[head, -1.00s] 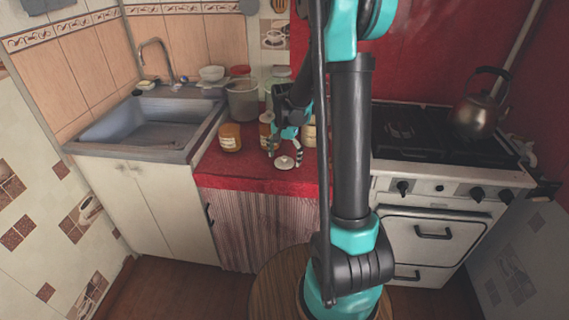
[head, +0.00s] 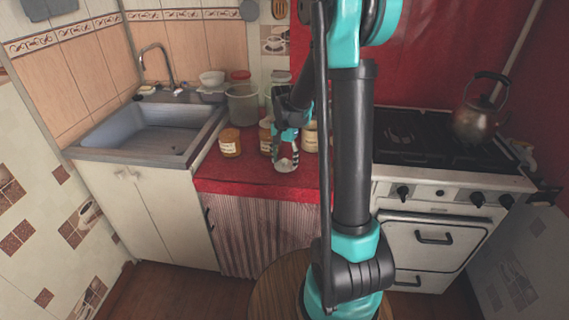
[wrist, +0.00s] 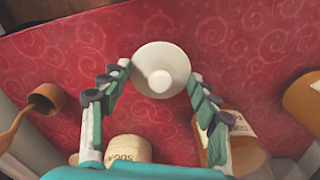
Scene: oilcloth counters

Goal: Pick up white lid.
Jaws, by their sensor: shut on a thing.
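The white lid (wrist: 148,58) is round with a knob in the middle. In the wrist view it sits between the two fingertips of my gripper (wrist: 159,75), which touch its rim on either side. In the head view my gripper (head: 286,152) points down over the red counter, with the lid (head: 284,166) at its fingertips. My gripper is shut on the lid. I cannot tell whether the lid is clear of the cloth.
An amber jar (head: 230,143) stands left of my gripper, with more jars close behind it. The red counter's front (head: 240,184) is clear. The sink is left, the stove right.

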